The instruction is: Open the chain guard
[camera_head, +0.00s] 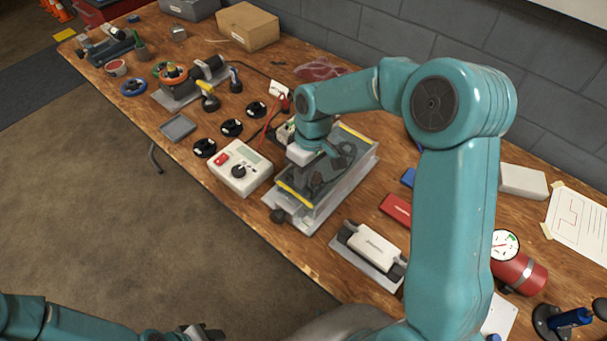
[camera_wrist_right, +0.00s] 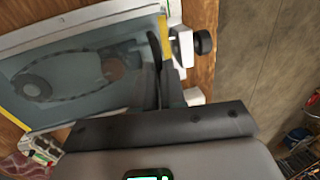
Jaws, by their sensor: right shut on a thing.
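The chain guard (camera_head: 325,197) is a clear cover with yellow edge strips on a grey metal unit at the middle of the bench. In the right wrist view the clear guard (camera_wrist_right: 75,75) lies over a dark chain and sprockets. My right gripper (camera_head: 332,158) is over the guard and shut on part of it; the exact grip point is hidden. In the right wrist view its dark fingers (camera_wrist_right: 163,75) reach the guard near the yellow strip. A black knob (camera_wrist_right: 203,42) sits on the unit's side. My left gripper (camera_head: 203,331) is at the bottom edge, away from the bench, mostly cut off.
A white meter box (camera_head: 240,172) stands left of the unit. A white module on a tray (camera_head: 372,243) is close at its right. A red cylinder (camera_head: 520,272) with a gauge lies at the right. A cardboard box (camera_head: 247,27) stands at the back.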

